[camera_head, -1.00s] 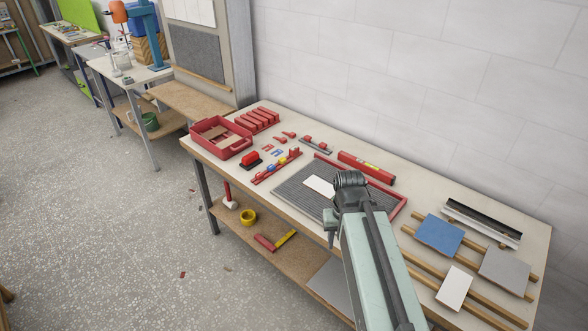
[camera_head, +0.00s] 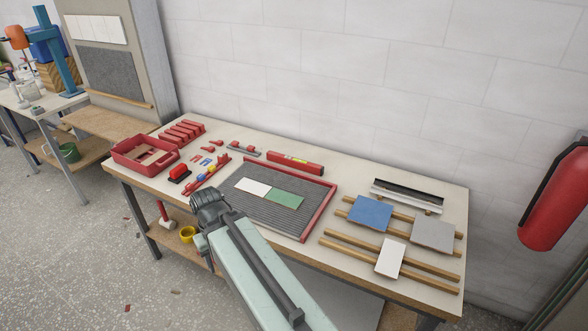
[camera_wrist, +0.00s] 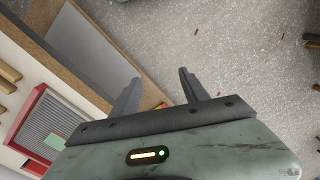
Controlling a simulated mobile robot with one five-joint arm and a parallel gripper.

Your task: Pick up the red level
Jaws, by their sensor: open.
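The red level (camera_head: 295,163) is a long red bar with a small yellow-green patch. In the head view it lies on the tabletop behind the red-edged ribbed board, near the wall. My gripper is open and empty in the wrist view (camera_wrist: 155,92), its two fingers apart over the floor and the table's lower shelf. In the head view my arm reaches up from the bottom, its end in front of the table's front edge, with the board between it and the level. The fingers are hidden in the head view. I cannot make out the level in the wrist view.
The ribbed board (camera_head: 262,212) bears a white and a green tile. A red tray (camera_head: 127,160) and small red tools lie to the left. Tiles on wooden strips (camera_head: 345,262) and a dark metal tool (camera_head: 407,194) are to the right. A red extinguisher (camera_head: 556,200) hangs far right.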

